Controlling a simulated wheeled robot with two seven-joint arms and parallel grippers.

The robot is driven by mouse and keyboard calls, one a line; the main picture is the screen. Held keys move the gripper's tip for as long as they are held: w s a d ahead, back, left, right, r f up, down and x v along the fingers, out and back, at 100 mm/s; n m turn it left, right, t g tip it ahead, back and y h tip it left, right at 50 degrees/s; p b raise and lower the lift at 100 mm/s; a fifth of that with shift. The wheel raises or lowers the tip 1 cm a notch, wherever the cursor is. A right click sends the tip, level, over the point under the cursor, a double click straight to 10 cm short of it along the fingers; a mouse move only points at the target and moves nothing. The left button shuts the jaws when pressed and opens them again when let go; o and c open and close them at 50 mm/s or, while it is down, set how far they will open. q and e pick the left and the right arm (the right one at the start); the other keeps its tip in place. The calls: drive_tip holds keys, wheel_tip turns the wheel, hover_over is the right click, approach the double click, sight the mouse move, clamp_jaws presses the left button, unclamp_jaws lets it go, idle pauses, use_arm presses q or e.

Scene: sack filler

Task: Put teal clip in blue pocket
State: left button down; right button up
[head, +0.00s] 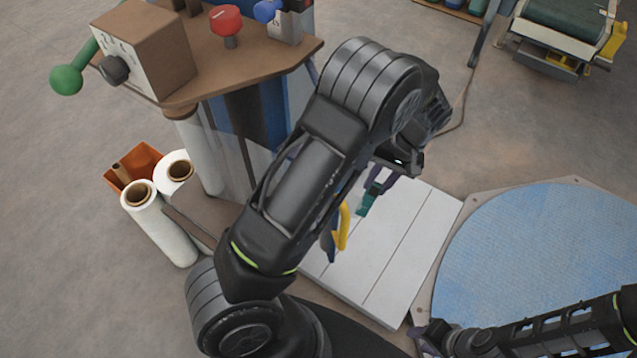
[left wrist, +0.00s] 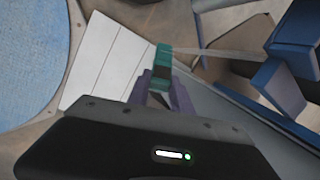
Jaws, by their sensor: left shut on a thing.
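My left gripper (head: 376,186) is shut on the teal clip (head: 367,204) and holds it over the white slatted platform, right of my forearm. In the left wrist view the teal clip (left wrist: 163,64) sits between the purple fingertips of my left gripper (left wrist: 163,82). A blue box-like part (left wrist: 279,88), possibly the blue pocket, is to the right of the clip and apart from it.
The white slatted platform (head: 390,262) lies below, with a round blue turntable (head: 545,250) to its right. A brown-topped machine (head: 262,55) with a red knob (head: 226,20) stands behind. White rolls (head: 160,225) and an orange bin (head: 132,162) are left.

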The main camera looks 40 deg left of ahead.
use_arm(q)
drive_tip(key=w+r+n+p, duration=0.2)
drive_tip(key=r+n+p, duration=0.4)
drive_tip(key=n, duration=0.8)
drive_tip(key=w+a+r+n+g+p, duration=0.1)
drive_tip(key=w+r+n+p, duration=0.1)
drive_tip(key=r+n+p, duration=0.5)
wheel_tip(320, 180, up, 6)
drive_tip(key=n, duration=0.6)
drive_tip(key=shift+w+a+r+n+g+h, duration=0.15)
drive_tip(key=shift+a+r+n+g+h, duration=0.15)
drive_tip(key=shift+n+h, duration=0.1)
drive_tip(key=s+a+b, duration=0.1)
drive_tip(key=s+a, duration=0.2)
drive_tip(key=s, duration=0.5)
drive_tip(key=s+a+b, duration=0.2)
drive_tip(key=s+a, duration=0.1)
drive_tip(key=s, duration=0.4)
drive_tip(key=shift+s+a, duration=0.15)
drive_tip(key=shift+s, duration=0.25)
